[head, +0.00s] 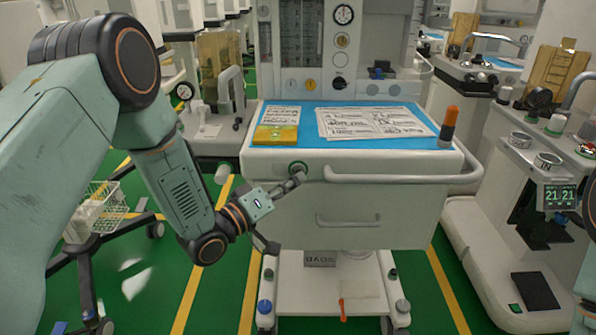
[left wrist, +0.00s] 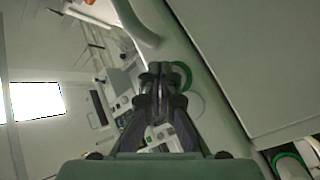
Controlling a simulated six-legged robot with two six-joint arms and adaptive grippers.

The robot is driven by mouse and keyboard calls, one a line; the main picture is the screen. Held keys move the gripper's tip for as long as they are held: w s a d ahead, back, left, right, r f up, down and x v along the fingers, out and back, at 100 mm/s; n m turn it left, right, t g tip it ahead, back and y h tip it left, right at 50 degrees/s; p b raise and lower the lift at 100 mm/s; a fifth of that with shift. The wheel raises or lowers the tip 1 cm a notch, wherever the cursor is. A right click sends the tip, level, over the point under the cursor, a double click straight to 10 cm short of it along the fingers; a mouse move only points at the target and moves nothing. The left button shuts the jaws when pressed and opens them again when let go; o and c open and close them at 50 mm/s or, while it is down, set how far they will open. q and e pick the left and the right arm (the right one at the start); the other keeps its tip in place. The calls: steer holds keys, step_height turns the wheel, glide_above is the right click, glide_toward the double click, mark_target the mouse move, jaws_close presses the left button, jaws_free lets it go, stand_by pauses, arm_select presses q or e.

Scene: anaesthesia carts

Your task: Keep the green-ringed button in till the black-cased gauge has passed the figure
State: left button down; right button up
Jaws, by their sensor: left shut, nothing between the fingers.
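The green-ringed button (head: 298,167) is on the upper front of the middle white cart, left of its long handle. My left gripper (head: 297,181) is shut and empty, its fingertips at the button's lower edge in the head view. In the left wrist view the green ring (left wrist: 184,73) shows partly behind the shut fingers (left wrist: 163,72); I cannot tell whether they touch or press the button. A dark-rimmed round gauge (head: 343,14) is on the panel above this cart. Its needle is too small to read. My right gripper is not in view.
Printed sheets (head: 372,122), a yellow block (head: 276,134) and an orange-topped cylinder (head: 448,126) are on the cart's blue top. Another black-cased gauge (head: 183,91) is at the left cart. A long handle (head: 400,176) juts out right of the button. Green floor lies left.

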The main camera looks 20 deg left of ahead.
arm_select(q)
steer(key=shift+w+a, duration=0.1)
steer(key=shift+w, duration=0.3)
steer(key=shift+w+a, duration=0.15)
steer(key=shift+w, duration=0.3)
stand_by(1.6)
stand_by(2.2)
steer(key=shift+s+d, duration=0.3)
steer(key=shift+s, duration=0.55)
steer(key=shift+s+d+p, duration=0.2)
steer(key=shift+s+p, duration=0.1)
steer(key=shift+s, duration=0.5)
steer(key=shift+s+d+p, duration=0.25)
steer(key=shift+s+p, duration=0.1)
steer(key=shift+s, duration=0.45)
steer(key=shift+s+d+p, duration=0.2)
steer(key=shift+s+p, duration=0.1)
steer(key=shift+s, duration=0.5)
